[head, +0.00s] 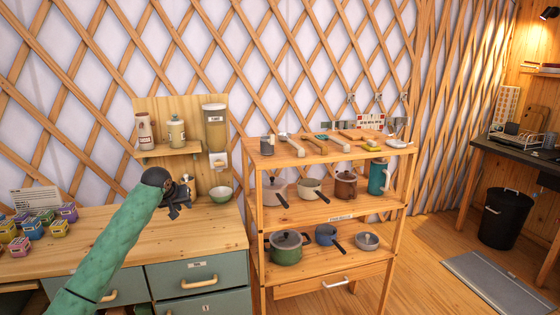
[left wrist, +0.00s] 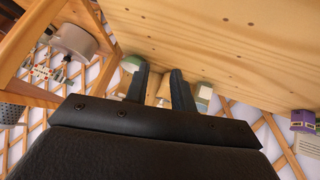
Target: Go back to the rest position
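My left gripper (head: 184,193) is raised over the wooden counter (head: 215,235), with my green arm coming in from the lower left. In the head view it appears just left of a green bowl (head: 220,195). The left wrist view, turned over, shows the two dark fingers (left wrist: 160,75) apart with a gap between them. I see nothing held in them. My right gripper is in neither view.
A dispenser (head: 215,130) and a small shelf with jars (head: 168,150) stand behind the gripper. Colourful small boxes (head: 32,228) sit at the counter's left. A wooden rack (head: 330,212) with pots stands to the right. Open floor lies beyond it.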

